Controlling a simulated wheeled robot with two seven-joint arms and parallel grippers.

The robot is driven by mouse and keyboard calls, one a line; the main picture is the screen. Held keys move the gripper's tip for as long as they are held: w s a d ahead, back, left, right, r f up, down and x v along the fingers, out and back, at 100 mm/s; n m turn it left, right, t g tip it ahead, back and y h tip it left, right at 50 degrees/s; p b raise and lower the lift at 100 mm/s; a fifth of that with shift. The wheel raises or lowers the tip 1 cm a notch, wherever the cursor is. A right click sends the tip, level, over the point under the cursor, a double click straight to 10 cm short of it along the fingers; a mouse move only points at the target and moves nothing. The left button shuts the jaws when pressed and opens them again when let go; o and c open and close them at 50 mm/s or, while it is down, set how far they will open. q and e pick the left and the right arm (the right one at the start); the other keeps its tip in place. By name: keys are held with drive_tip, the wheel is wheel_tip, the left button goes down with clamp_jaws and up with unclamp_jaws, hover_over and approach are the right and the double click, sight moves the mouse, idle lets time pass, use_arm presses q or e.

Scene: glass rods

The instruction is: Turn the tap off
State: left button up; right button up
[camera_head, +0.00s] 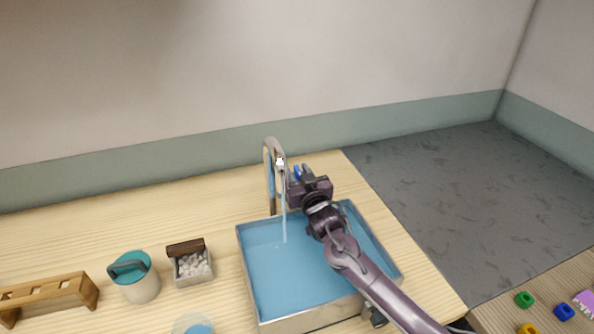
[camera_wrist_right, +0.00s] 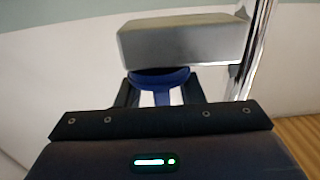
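The silver tap (camera_head: 270,150) stands at the back of the sink, and a stream of water (camera_head: 284,215) falls from its spout. Its blue handle (camera_head: 297,171) is at the spout's right side. My right gripper (camera_head: 301,176) is at the handle. In the right wrist view the blue handle (camera_wrist_right: 160,78) lies between the two dark fingertips, below a grey block of the tap (camera_wrist_right: 185,42). The fingers stand apart, with pale gaps beside the handle's stem; contact is unclear. My left gripper is in neither view.
The sink (camera_head: 242,262) looks blue inside, and my right arm crosses over it. To its left are a box of white pebbles (camera_head: 194,280), a teal-lidded container (camera_head: 143,285) and a wooden rack (camera_head: 88,292). Coloured pieces (camera_head: 564,312) lie on another surface at lower right.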

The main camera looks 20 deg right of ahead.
drive_tip(key=shift+s+r, duration=0.1)
drive_tip(key=shift+s, duration=0.05)
drive_tip(key=c, duration=0.7)
drive_tip(key=shift+m+h, duration=0.3)
drive_tip(key=shift+h, duration=0.2)
clamp_jaws()
drive_tip(key=shift+a+m+h+b, duration=0.1)
drive_tip(key=shift+m+h+b, duration=0.4)
drive_tip(key=shift+m+h, duration=0.15)
drive_tip(key=m+h+b, duration=0.1)
drive_tip(key=m+h, duration=0.1)
drive_tip(key=h, duration=0.1)
drive_tip(key=shift+g, duration=0.3)
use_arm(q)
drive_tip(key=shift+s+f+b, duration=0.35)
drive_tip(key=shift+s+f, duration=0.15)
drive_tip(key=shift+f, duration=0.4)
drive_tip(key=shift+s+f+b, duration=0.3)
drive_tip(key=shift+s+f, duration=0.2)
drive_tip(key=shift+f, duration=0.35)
use_arm(e)
drive_tip(key=shift+m+g+h, duration=0.7)
drive_tip(key=shift+m+h, duration=0.25)
drive_tip(key=shift+h, duration=0.8)
drive_tip(key=shift+r, duration=0.1)
